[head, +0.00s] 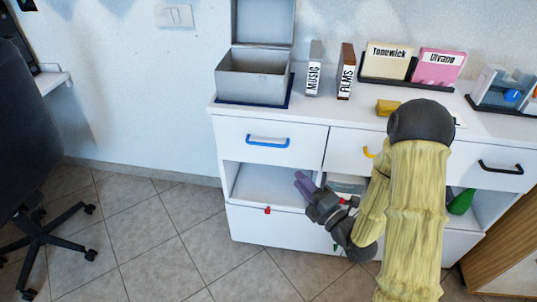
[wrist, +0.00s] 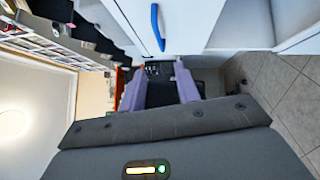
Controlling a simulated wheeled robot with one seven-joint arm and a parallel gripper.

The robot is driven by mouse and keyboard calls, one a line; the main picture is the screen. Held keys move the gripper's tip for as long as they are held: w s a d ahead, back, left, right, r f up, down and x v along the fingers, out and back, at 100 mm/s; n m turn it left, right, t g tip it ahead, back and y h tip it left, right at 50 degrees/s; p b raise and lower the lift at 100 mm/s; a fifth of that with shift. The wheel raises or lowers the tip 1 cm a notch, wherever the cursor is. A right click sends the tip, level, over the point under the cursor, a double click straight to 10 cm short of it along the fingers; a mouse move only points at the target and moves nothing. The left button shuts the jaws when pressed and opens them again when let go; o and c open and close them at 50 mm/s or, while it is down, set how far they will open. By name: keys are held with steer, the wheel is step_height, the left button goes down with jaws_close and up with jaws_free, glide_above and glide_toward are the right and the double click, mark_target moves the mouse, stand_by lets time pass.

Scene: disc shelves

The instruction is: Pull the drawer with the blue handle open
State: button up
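The drawer with the blue handle is the upper left drawer (head: 235,134) of the white cabinet, and its front looks flush with the cabinet. Its blue handle (head: 268,142) also shows at the top of the wrist view (wrist: 158,27), beyond the fingertips. My gripper (head: 302,183) is below and to the right of the handle in the head view, in front of the open left compartment. In the wrist view its two purple fingers (wrist: 160,77) are apart with nothing between them. The gripper does not touch the handle.
A middle drawer with a yellow handle (head: 369,152) is partly hidden by my arm. A drawer with a black handle (head: 500,168) is at right. An open metal box (head: 250,82) stands on top. An office chair (head: 32,150) is at left; the floor between is clear.

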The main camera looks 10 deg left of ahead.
mark_target(268, 148)
steer(key=shift+w+a+f+b, duration=0.1)
steer(key=shift+w+a+b, duration=0.15)
steer(key=shift+b, duration=0.95)
steer(key=b+x, duration=0.2)
steer(key=x, duration=1.2)
steer(key=shift+w+a+r+b, duration=0.2)
steer(key=shift+a+r+b, duration=0.05)
steer(key=shift+r+b, duration=0.05)
steer(key=shift+c, duration=0.4)
jaws_close()
